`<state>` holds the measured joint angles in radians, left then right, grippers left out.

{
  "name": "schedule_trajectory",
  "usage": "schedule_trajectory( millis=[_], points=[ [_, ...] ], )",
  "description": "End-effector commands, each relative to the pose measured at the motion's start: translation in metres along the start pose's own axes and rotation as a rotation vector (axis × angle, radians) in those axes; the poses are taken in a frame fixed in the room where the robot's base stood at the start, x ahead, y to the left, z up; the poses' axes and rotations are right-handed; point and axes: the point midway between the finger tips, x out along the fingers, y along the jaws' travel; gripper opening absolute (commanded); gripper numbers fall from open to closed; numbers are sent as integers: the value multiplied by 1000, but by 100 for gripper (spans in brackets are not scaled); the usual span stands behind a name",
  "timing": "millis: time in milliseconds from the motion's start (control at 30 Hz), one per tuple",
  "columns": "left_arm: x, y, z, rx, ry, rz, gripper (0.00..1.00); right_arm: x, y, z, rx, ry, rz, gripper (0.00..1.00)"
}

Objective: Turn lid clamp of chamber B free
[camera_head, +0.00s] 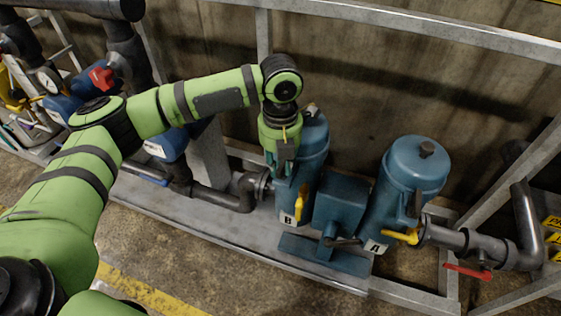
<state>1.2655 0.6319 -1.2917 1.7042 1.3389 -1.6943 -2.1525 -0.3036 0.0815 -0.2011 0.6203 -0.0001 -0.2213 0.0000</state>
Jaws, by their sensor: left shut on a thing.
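Chamber B (313,158) is a blue upright cylinder with a "B" label at its foot, partly covered by my left arm. My left gripper (284,172) points down at the left front side of chamber B, just below its lid. It is shut on the lid clamp of chamber B, which is mostly hidden behind the fingers. A yellow handle (300,203) stands upright low on the front of chamber B. My right gripper is not in view.
Chamber A (411,185) stands to the right, with a yellow handle (400,236) lying sideways. A blue box unit (340,203) sits between the chambers. A red-handled valve (467,271) is on the right pipe. A grey frame rail (400,22) runs behind.

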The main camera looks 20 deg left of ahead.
Motion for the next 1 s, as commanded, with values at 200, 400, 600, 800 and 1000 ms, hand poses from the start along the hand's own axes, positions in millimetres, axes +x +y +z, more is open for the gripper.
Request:
schedule_trajectory(
  millis=[200, 400, 600, 800, 1000],
  points=[
    [-3, 0, 0, -40, 1, 2, 0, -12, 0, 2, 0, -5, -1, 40],
    [-6, -1, -2, -147, 5, 2, 0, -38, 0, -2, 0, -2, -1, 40],
    [-8, -2, -2, -319, 5, 2, 0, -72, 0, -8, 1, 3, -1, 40],
    [-7, -3, -3, -510, 5, 3, 0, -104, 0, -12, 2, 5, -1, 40],
    [-7, -4, -3, -700, 4, 3, 0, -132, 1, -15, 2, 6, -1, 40]
  ],
)
